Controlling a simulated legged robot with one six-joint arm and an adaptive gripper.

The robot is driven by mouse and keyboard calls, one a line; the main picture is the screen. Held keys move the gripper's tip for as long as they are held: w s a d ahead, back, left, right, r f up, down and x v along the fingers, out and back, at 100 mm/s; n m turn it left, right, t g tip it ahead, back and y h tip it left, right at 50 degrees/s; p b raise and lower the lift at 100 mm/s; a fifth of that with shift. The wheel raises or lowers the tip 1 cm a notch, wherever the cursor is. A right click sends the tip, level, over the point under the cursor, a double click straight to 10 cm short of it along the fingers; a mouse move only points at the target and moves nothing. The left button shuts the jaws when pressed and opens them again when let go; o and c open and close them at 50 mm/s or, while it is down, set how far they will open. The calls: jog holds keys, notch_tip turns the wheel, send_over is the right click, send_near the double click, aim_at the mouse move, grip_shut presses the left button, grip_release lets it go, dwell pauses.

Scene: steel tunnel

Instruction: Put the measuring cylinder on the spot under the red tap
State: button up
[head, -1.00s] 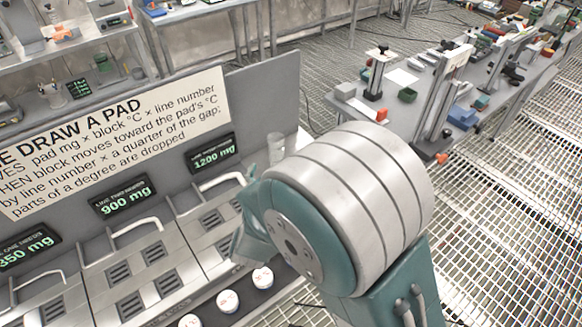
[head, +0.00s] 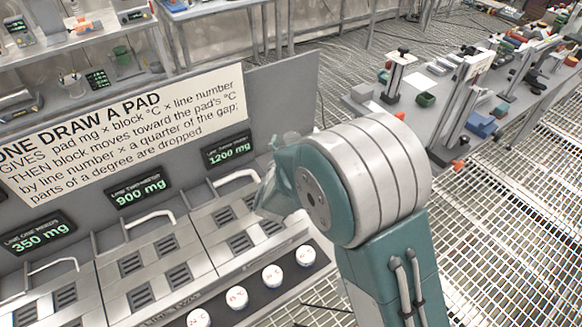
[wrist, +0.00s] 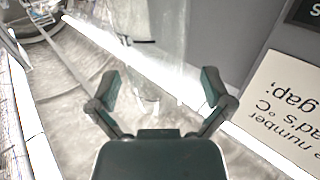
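A clear glass vessel, which looks like the measuring cylinder (wrist: 168,50), stands beyond my fingertips in the wrist view, close to the grey panel.
The signboard (head: 120,135) and the 1200 mg display (head: 228,151) stand close beside my arm. Several white round pads (head: 272,275) sit along the front edge. A bench (head: 440,110) with stands is at the right; shelves (head: 110,75) are at the back left. Grating floor lies between.

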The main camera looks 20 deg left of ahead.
jog(key=shift+d, duration=0.1)
grip_shut()
jog(key=shift+r, duration=0.15)
